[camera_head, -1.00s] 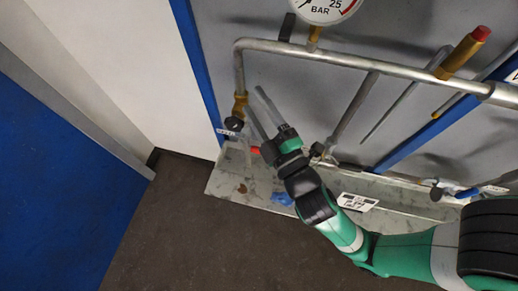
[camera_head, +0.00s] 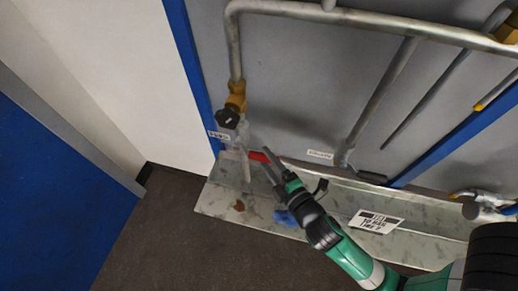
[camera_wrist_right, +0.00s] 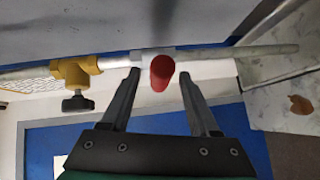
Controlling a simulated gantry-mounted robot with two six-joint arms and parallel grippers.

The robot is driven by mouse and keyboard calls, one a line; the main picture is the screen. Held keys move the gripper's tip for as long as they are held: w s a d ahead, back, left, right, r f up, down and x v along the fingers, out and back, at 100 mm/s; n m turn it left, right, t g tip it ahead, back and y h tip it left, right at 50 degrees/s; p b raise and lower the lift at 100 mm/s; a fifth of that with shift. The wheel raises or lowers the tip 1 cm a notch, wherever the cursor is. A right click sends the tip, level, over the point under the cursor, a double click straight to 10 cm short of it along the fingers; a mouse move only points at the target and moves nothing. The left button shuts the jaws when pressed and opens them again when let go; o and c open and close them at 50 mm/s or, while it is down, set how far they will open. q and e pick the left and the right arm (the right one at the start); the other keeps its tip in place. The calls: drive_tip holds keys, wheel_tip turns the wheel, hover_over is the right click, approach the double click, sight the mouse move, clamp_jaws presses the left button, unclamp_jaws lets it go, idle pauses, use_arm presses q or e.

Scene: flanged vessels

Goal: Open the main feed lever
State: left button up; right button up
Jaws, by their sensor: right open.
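The lever with a red handle (camera_head: 258,157) sits on the pipe at the lower left of the panel in the head view. In the right wrist view the red handle (camera_wrist_right: 160,73) points toward the camera. My right gripper (camera_head: 265,158) is open at the handle. In the wrist view its fingers (camera_wrist_right: 159,76) stand on either side of the handle, with visible gaps; I cannot tell how deep the handle reaches between them. My left gripper is not in view.
A brass fitting (camera_head: 236,100) with a black knob (camera_head: 228,117) is just above the lever, also showing in the wrist view (camera_wrist_right: 74,72). A metal tray (camera_head: 222,200) runs below. A blue post (camera_head: 190,60) stands at left. A labelled plate (camera_head: 376,221) lies on the tray.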

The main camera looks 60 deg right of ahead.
drive_tip(key=x, duration=0.5)
clamp_jaws()
idle(1.4)
